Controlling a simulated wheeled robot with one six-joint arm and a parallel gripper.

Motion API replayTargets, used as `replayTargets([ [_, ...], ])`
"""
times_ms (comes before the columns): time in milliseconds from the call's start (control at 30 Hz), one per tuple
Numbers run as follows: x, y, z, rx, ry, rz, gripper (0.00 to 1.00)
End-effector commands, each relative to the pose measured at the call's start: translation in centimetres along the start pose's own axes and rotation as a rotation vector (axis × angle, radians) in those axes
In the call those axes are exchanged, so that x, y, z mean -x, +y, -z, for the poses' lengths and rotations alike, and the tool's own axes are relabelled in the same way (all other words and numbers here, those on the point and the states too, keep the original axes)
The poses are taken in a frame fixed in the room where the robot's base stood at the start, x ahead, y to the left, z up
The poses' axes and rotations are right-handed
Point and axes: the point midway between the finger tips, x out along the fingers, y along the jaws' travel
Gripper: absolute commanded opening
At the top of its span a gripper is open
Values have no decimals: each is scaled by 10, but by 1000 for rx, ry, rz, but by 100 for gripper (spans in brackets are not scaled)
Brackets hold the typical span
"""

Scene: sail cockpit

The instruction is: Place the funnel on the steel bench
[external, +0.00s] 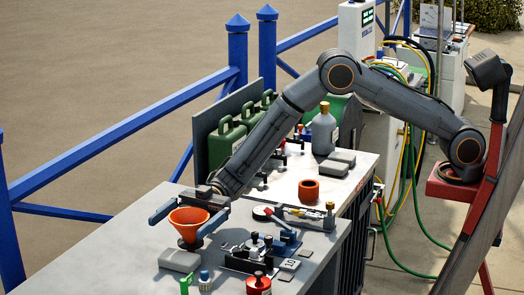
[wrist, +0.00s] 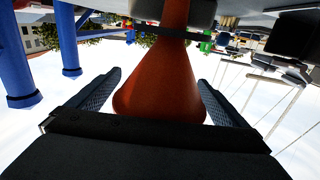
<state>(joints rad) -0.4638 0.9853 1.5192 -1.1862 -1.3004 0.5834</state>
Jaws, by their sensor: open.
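The orange funnel (external: 186,221) stands with its wide mouth up on a dark ring at the left part of the steel bench (external: 125,240). My gripper (external: 183,219) is around the funnel's cone, one finger at each side. In the wrist view the funnel (wrist: 160,85) fills the middle between the two fingers (wrist: 160,100), and a gap shows at each side near the tips. The gripper is open. The funnel's lower end is partly hidden in the external view.
Close by are a grey block (external: 180,261), a red pot (external: 258,284), a small blue-capped bottle (external: 205,281) and a dark clamp device (external: 258,252). An orange ring (external: 309,190) and a grey bottle (external: 324,132) stand farther back. Green canisters (external: 227,142) line the back panel. The bench's left end is clear.

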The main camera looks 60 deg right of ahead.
Motion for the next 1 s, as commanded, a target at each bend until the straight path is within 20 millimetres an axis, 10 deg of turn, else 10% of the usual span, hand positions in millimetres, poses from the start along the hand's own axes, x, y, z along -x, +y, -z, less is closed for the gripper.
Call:
replayTargets([
  [367,0,0,0,0,0,0,51],
  [667,0,0,8,1,1,1,51],
  [1000,0,0,67,3,2,0,51],
])
